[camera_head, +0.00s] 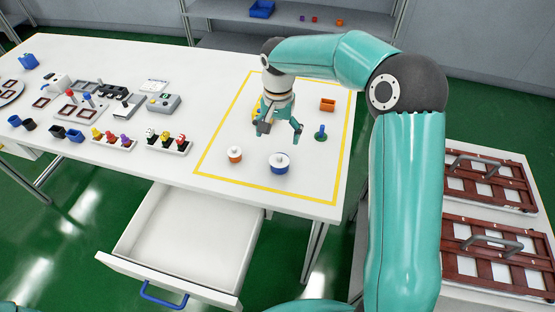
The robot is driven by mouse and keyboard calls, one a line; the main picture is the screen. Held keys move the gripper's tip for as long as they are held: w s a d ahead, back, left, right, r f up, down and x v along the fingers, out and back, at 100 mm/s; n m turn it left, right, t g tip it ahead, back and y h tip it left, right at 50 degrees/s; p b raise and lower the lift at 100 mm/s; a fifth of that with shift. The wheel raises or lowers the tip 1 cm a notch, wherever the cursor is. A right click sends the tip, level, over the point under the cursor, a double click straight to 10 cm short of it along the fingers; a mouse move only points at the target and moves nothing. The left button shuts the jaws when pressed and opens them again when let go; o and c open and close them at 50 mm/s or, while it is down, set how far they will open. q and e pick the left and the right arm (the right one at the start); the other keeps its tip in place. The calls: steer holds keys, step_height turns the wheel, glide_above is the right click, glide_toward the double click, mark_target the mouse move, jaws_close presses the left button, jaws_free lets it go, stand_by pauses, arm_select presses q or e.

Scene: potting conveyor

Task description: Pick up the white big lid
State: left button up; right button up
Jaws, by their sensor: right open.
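A round white lid with a knob (279,158) sits on a blue round container (279,169) near the front of the yellow-outlined area. It is the larger of two white-lidded containers. The smaller white lid (234,150) tops an orange container (235,158) to its left. My right gripper (280,129) points down with its fingers apart and empty. In the picture it is just above and behind the larger lid, not seen touching it. My left gripper is not in view.
Several small items crowd the table's left side. An open white drawer (180,245) juts out below the table front. Framed panels (490,180) lie at right.

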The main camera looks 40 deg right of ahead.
mark_target(279, 156)
step_height(279, 156, down, 2)
steer(key=shift+s+f, duration=0.15)
steer(key=shift+f, duration=0.1)
steer(key=f+p, duration=0.1)
steer(key=f, duration=0.1)
steer(key=s+f, duration=0.1)
steer(key=f, duration=0.1)
steer(key=shift+f+p, duration=0.3)
steer(key=shift+p, duration=0.1)
steer(key=shift+w+f, duration=0.1)
steer(key=shift+f, duration=0.3)
steer(key=shift+c, duration=0.2)
steer(key=c, duration=0.8)
steer(key=shift+r, duration=0.15)
steer(key=shift+c, duration=0.2)
